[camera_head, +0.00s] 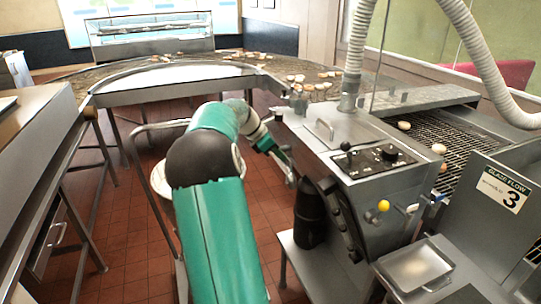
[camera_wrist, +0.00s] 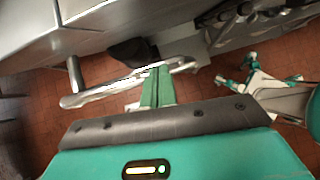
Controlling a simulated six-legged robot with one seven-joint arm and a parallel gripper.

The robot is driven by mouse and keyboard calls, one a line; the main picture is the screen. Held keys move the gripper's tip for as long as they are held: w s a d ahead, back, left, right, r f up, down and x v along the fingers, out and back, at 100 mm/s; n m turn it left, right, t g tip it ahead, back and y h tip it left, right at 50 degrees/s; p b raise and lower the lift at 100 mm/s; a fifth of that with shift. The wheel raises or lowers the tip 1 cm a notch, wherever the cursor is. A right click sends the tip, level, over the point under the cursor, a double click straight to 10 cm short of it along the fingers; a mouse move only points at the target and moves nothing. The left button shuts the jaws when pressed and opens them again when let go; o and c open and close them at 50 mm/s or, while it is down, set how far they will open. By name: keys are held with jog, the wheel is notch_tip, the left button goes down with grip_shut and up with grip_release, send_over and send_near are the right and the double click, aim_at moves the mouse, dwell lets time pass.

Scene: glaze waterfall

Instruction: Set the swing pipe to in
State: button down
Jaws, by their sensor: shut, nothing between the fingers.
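A silver pipe (camera_wrist: 110,91), which looks like the swing pipe, runs slantwise across the wrist view below a metal machine body. My gripper's green fingers (camera_wrist: 153,88) are shut and empty. They overlap the middle of the pipe in the picture; I cannot tell if they touch it. In the head view my gripper (camera_head: 283,158) is low at the left side of the glaze machine (camera_head: 340,135). A short pale bar (camera_head: 291,175) beside it may be part of the pipe; most of it is hidden. I see no marking for the in position.
The machine carries a control panel (camera_head: 375,160), a yellow knob (camera_head: 383,206) and a black cylinder (camera_head: 309,212) at its left side. A mesh conveyor (camera_head: 460,145) with pastries lies right. A curved conveyor (camera_head: 110,75) runs behind. Tiled floor (camera_head: 130,235) is open at left.

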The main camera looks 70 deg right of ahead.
jog(key=shift+f, duration=0.1)
jog(key=w+a+f+v, duration=0.1)
jog(key=a+v, duration=0.1)
jog(key=v, duration=1.1)
jog(key=shift+f, duration=0.2)
